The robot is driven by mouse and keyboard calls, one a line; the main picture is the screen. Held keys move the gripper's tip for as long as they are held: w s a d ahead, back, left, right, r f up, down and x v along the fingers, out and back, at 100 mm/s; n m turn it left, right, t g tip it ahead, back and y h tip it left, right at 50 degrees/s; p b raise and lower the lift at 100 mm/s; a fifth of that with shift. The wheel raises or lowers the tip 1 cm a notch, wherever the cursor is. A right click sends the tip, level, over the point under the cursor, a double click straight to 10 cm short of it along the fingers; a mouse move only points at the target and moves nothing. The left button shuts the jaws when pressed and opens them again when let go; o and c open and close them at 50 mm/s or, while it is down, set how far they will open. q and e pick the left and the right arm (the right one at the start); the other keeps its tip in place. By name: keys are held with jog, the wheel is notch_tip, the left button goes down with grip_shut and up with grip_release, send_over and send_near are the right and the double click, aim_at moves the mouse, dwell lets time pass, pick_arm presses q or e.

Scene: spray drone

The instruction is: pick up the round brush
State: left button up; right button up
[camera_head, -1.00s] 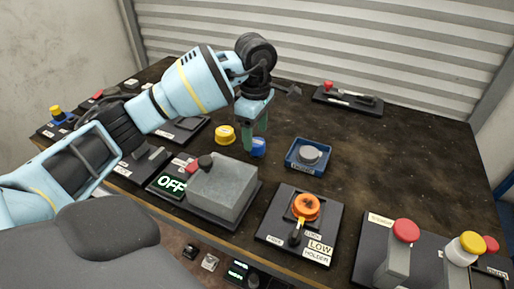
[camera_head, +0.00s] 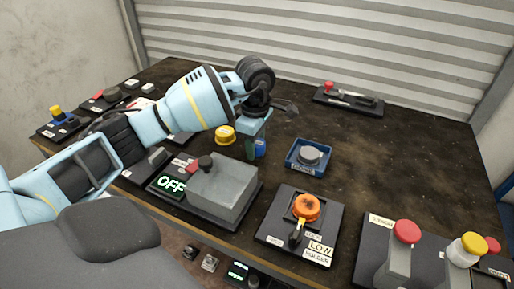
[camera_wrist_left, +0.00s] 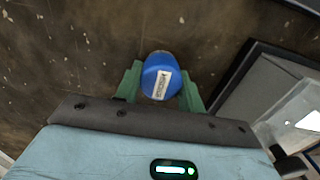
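My left gripper (camera_head: 257,149) points down at the table, its green fingers on either side of a blue rounded piece (camera_head: 260,147). In the left wrist view the blue piece (camera_wrist_left: 161,76) has a white label, too small to read, and sits between the fingers (camera_wrist_left: 160,88). The fingers look open around it; I cannot tell whether they touch it. A yellow round piece (camera_head: 225,135) stands just left of it. I cannot tell for sure which piece is the round brush. My right gripper is not in view.
A grey box on a black base (camera_head: 222,190) stands close in front of the gripper. A blue tray (camera_head: 292,158) with a grey disc is to the right. An orange round piece (camera_head: 306,207) sits on a black holder plate. The table's back right is mostly clear.

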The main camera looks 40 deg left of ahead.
pick_arm(q)
jog(key=c, duration=0.3)
notch_tip(320, 180, up, 10)
jog(key=shift+p, duration=0.35)
